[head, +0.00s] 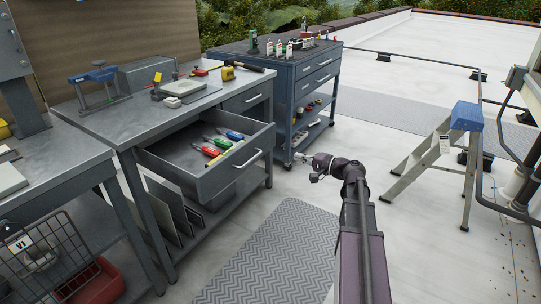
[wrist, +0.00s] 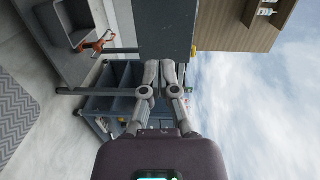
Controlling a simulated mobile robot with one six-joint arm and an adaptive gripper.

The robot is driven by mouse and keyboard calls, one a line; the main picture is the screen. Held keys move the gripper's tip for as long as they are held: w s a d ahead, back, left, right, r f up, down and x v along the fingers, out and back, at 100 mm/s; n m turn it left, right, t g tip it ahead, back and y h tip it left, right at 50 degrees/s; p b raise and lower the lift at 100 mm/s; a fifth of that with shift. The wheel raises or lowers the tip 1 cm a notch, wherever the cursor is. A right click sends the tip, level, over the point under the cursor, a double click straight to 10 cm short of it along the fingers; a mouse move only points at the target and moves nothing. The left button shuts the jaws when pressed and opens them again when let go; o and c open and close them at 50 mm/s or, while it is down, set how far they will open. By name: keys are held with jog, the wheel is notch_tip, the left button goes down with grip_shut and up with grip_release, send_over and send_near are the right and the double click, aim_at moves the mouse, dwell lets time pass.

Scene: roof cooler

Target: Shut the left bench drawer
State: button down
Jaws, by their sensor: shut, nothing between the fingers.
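The left bench drawer (head: 232,178) is pulled well out from the grey workbench (head: 150,110) in the head view. It has a pale bar handle on its front. Several screwdrivers (head: 212,151) with red, green, blue and yellow handles lie in it. My gripper (head: 293,158) is to the right of the drawer front, apart from it, near the tool cart's lower corner. In the wrist view my gripper (wrist: 160,66) has its fingers together with nothing between them. I cannot surely make out the open drawer in the wrist view.
A second bench drawer (head: 246,98) is closed. A blue-grey tool cart (head: 292,92) stands behind my gripper. A stepladder (head: 438,150) stands to the right. A grey chevron mat (head: 275,255) lies on the floor before the bench. A wire basket (head: 42,245) is at lower left.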

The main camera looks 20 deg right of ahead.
aim_at(266, 143)
jog(key=shift+d+m+t, duration=0.4)
jog(key=shift+d, duration=0.55)
jog(key=shift+w+a, duration=0.1)
jog(key=x, duration=1.4)
jog(key=shift+w, duration=0.15)
